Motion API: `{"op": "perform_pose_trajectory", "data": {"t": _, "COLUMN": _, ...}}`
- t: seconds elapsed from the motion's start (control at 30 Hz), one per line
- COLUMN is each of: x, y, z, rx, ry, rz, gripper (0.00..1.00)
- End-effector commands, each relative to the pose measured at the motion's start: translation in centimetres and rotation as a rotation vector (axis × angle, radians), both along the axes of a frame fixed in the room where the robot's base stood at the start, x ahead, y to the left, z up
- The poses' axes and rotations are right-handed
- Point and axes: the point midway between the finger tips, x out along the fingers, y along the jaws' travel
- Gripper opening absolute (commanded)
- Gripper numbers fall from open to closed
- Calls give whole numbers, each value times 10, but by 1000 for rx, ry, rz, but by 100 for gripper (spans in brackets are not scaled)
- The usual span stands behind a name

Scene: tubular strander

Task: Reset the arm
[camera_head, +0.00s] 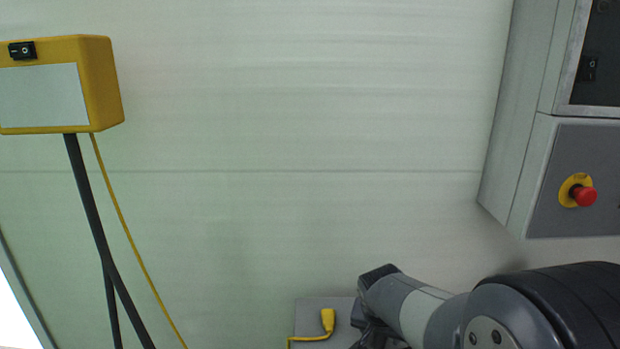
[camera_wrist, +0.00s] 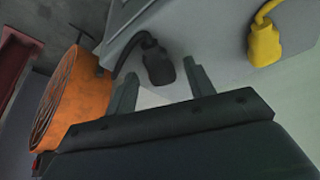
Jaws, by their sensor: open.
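My arm (camera_head: 430,315) reaches in from the lower right of the head view, bent toward the grey box at the bottom. In the wrist view the two fingers of my gripper (camera_wrist: 162,76) stand apart, open, with nothing held between them. A black plug (camera_wrist: 158,67) with a dark cable shows just beyond and between the fingertips, against the grey box (camera_wrist: 205,32). In the head view the gripper end is dark and partly cut off by the bottom edge, so its fingers are hard to make out.
A yellow plug (camera_head: 328,319) with its cord sits on the grey box, right of the black plug in the wrist view. A yellow switch box (camera_head: 60,85) stands on dark legs at left. A cabinet with a red stop button (camera_head: 584,196) is at right. An orange round grille (camera_wrist: 62,100) is left of my gripper.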

Motion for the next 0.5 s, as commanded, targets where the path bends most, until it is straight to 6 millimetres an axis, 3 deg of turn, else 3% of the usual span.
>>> {"op": "perform_pose_trajectory", "data": {"t": 0.13, "x": 0, "y": 0, "z": 14, "rx": -1, "ry": -1, "rz": 1, "gripper": 51}}
{"op": "perform_pose_trajectory", "data": {"t": 0.5, "x": 0, "y": 0, "z": 16, "rx": -1, "ry": 1, "rz": 1, "gripper": 51}}
